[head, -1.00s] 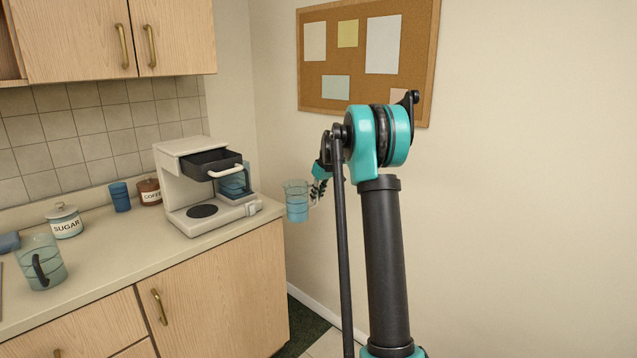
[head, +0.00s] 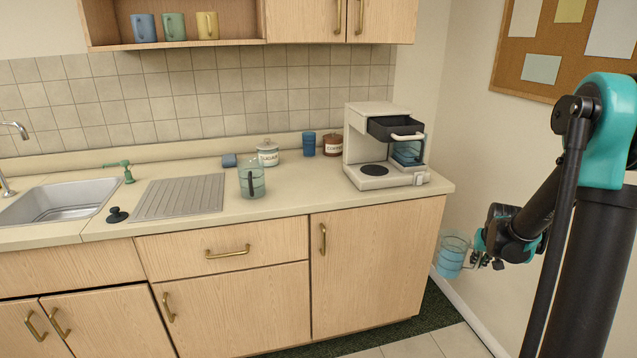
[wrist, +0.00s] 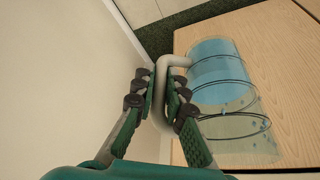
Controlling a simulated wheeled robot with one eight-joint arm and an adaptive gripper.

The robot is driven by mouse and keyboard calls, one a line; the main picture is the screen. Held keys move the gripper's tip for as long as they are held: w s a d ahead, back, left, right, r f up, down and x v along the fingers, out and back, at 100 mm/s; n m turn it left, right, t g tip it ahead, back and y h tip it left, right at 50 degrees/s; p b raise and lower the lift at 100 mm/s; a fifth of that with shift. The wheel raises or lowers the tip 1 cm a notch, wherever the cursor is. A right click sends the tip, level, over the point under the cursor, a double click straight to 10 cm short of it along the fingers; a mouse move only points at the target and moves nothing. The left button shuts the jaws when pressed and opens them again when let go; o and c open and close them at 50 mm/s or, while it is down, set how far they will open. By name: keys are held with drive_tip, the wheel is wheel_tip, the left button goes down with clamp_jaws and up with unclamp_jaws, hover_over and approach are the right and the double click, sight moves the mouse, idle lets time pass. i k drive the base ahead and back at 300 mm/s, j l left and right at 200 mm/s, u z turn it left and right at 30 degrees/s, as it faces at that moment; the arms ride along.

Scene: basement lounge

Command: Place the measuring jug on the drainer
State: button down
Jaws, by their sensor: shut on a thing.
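A clear jug with blue in its lower part (head: 452,256) hangs at the right of the head view, past the counter's right end and roughly upright. My gripper (head: 482,261) is shut on its pale handle. In the wrist view, the fingers (wrist: 162,95) pinch the handle, and the jug's ringed clear body (wrist: 232,125) lies to the right. The drainer (head: 182,196) is a ribbed grey board on the counter, right of the sink, with its surface bare. A second clear jug (head: 252,182) with a dark handle stands on the counter beside the drainer's right edge.
The coffee machine (head: 384,146) stands at the counter's right end, between my gripper and the drainer. The sugar jar (head: 268,154), blue cup (head: 309,143) and coffee jar (head: 333,145) stand along the back. A black stopper (head: 117,215) lies by the sink (head: 60,202).

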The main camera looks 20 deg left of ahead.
sight(191, 200)
drive_tip(key=k+u, duration=0.35)
drive_tip(key=k+j+u, duration=0.1)
drive_tip(key=u, duration=1.95)
drive_tip(key=i+l, duration=0.15)
drive_tip(key=l, duration=0.15)
drive_tip(key=i+l+u, duration=0.1)
drive_tip(key=l, duration=0.2)
drive_tip(key=i+l+u, duration=0.1)
drive_tip(key=i+l, duration=0.25)
drive_tip(key=l, duration=0.3)
drive_tip(key=i+l+u, duration=0.1)
drive_tip(key=l, duration=0.2)
